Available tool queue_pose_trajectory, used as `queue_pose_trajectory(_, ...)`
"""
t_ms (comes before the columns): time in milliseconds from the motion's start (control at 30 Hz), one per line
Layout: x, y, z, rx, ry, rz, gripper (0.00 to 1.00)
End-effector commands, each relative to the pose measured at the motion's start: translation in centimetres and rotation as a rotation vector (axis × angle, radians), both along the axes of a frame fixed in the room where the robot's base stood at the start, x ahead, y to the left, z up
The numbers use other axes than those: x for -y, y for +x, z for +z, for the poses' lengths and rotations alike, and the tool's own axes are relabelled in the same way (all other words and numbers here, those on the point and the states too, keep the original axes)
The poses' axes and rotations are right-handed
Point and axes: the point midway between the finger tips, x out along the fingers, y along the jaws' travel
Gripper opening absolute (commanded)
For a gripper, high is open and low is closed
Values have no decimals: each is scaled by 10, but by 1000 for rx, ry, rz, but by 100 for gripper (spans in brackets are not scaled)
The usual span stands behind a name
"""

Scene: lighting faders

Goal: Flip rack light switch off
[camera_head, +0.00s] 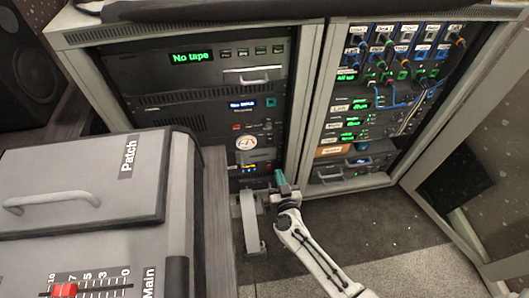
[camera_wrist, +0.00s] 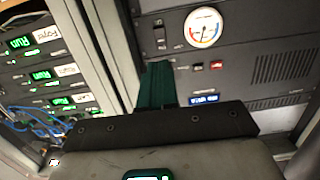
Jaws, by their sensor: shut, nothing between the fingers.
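My gripper (camera_head: 282,180) is in front of the lower part of the left rack cabinet, its teal fingers shut and empty. In the wrist view the fingers (camera_wrist: 157,88) point at the dark rack panel (camera_wrist: 240,62), which appears turned over there. A dark rocker switch (camera_wrist: 160,36) sits beside a round white gauge (camera_wrist: 204,27), beyond the fingertips. Two small switches, one of them red (camera_wrist: 216,65), lie near the gauge. I cannot read which switch is the rack light's, nor tell its position. The gauge (camera_head: 246,143) also shows in the head view.
A right-hand rack (camera_head: 372,110) holds patch cables and green displays. A grey console with a "Patch" lid (camera_head: 75,185) and a red fader (camera_head: 64,291) stands at the left. Carpeted floor (camera_head: 385,222) is clear in front of the right rack.

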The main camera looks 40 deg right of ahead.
Motion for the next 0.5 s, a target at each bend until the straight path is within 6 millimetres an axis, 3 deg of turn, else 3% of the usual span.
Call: queue_pose_trajectory(500, 6, 4, -4, -2, -2, -16, 0)
